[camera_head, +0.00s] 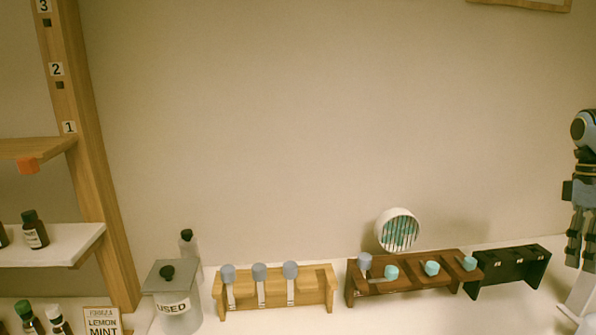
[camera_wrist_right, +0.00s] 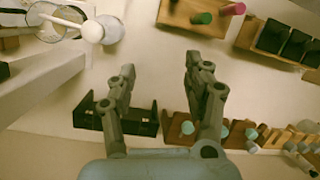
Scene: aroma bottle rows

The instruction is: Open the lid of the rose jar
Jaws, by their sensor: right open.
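I cannot pick out a jar marked rose in either view. A grey lidded jar with a dark knob, labelled USED (camera_head: 174,307), stands at the lower left of the head view, its lid on. In the right wrist view, a white round-knobbed object with clear round glass-like parts (camera_wrist_right: 92,32) is at the top left; what it is I cannot tell. My right gripper (camera_head: 580,238) hangs at the right edge of the head view, fingers down. In the right wrist view its fingers (camera_wrist_right: 160,68) are apart with nothing between them. My left gripper is out of view.
A light wood rack (camera_head: 323,287), a dark wood rack (camera_head: 408,285) and a black rack (camera_head: 510,270) line the wall. A white round slatted holder (camera_head: 383,228) stands behind. Shelves (camera_head: 60,252) with brown bottles are left. A wooden block with green and pink pegs (camera_wrist_right: 177,14) is at the top.

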